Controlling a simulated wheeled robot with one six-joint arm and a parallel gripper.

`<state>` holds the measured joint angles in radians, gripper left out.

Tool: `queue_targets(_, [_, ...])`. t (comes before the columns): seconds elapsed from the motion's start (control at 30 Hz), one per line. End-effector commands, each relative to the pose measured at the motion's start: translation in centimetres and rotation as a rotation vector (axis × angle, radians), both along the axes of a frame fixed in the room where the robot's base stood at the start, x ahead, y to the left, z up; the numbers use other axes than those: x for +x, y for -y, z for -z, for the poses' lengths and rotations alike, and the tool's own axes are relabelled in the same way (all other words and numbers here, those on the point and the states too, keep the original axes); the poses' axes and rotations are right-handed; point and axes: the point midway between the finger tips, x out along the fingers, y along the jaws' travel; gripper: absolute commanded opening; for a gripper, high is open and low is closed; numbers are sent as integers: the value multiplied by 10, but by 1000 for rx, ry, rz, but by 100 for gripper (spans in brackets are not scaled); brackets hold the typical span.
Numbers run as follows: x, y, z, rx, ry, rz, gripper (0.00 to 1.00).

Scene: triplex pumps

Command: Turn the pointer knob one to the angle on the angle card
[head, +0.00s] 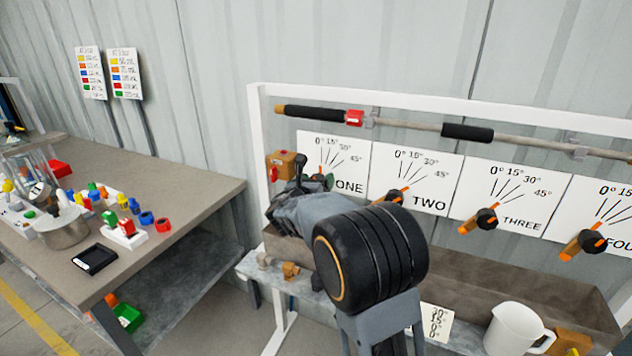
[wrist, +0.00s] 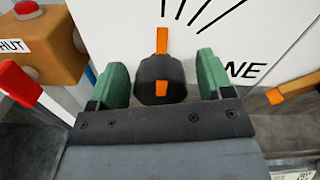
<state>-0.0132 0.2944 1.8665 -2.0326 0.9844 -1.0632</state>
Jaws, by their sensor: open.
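Pointer knob one (wrist: 158,78) is a black knob with an orange pointer (wrist: 162,40) in the wrist view. The pointer points almost straight up, toward the leftmost scale line. My gripper (wrist: 160,74) is open, with one green finger on each side of the knob and small gaps visible. In the head view my gripper (head: 316,181) is at the panel marked ONE (head: 349,160), and my arm mostly hides the knob. A white card (head: 436,323) with small handwritten-looking angles, seemingly 30°, 15° and 0°, stands below the panels, partly hidden by my arm.
An orange box with a red button (wrist: 27,9) is left of panel one. Panel TWO (head: 420,178) and its knob lie right, then THREE (head: 505,200). A padded rail (head: 415,124) runs above. A white jug (head: 515,328) stands at the trough's front right.

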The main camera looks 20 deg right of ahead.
Motion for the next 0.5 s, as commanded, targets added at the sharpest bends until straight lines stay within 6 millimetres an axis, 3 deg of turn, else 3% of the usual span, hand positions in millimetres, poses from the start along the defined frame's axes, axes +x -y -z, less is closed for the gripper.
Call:
queue_targets(0.17, [0,0,0,0,0,0,72])
queue_targets(0.5, [0,0,0,0,0,0,40])
